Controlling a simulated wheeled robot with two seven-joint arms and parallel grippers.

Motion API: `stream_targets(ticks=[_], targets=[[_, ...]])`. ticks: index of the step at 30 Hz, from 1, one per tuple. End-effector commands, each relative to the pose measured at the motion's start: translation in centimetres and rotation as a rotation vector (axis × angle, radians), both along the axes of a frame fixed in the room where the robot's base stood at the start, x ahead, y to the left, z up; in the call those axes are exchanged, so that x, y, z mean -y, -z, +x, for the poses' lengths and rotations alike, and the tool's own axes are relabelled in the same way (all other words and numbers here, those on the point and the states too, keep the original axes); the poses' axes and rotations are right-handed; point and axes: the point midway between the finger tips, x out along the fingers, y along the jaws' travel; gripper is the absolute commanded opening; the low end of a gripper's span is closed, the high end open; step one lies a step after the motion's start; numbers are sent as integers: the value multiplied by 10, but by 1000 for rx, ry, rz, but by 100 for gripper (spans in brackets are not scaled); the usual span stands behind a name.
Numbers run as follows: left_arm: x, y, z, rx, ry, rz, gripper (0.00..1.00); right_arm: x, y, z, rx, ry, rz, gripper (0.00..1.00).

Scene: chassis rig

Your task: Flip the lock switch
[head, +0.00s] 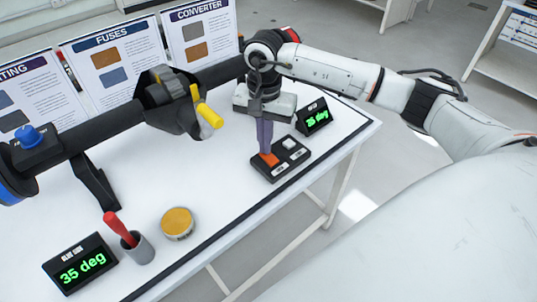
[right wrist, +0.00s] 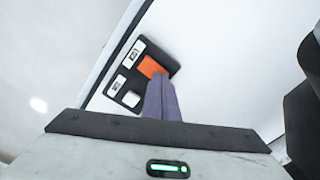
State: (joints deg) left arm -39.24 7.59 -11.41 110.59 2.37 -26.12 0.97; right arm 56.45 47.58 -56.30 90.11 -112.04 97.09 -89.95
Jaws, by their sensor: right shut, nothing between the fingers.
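A small black switch box (head: 283,161) lies on the white table near its right front edge. An orange rocker (head: 269,159), likely the lock switch, sits at its left end beside white keys. My right gripper (head: 266,149) points down with its purple fingers shut and empty, the tips at the orange rocker. In the right wrist view the shut fingers (right wrist: 160,78) overlap the lower edge of the orange rocker (right wrist: 151,67). I cannot tell whether they touch it. The tips hide part of the rocker. My left gripper is not in view.
A black tube rig (head: 105,120) with a yellow handle (head: 209,115) and blue knob (head: 35,135) spans the table's left. A display (head: 316,117) stands behind the box. Another display (head: 80,264), a red-handled tool in a cup (head: 138,249) and a yellow-topped tin (head: 177,223) stand in front.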

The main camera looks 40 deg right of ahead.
Motion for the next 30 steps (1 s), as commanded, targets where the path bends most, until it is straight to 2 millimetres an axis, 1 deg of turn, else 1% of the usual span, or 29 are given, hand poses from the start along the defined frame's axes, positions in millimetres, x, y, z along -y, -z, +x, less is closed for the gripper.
stream_targets(ticks=[13, 20, 25, 30], targets=[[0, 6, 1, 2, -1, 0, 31, 0, 8, 0, -1, 0, -1, 0], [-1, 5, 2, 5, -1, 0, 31, 0, 10, -1, -2, 0, 0, 0], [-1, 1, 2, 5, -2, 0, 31, 0, 4, -1, -3, 0, -1, 0], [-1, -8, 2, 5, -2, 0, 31, 0, -10, 0, -2, 0, -1, 0]])
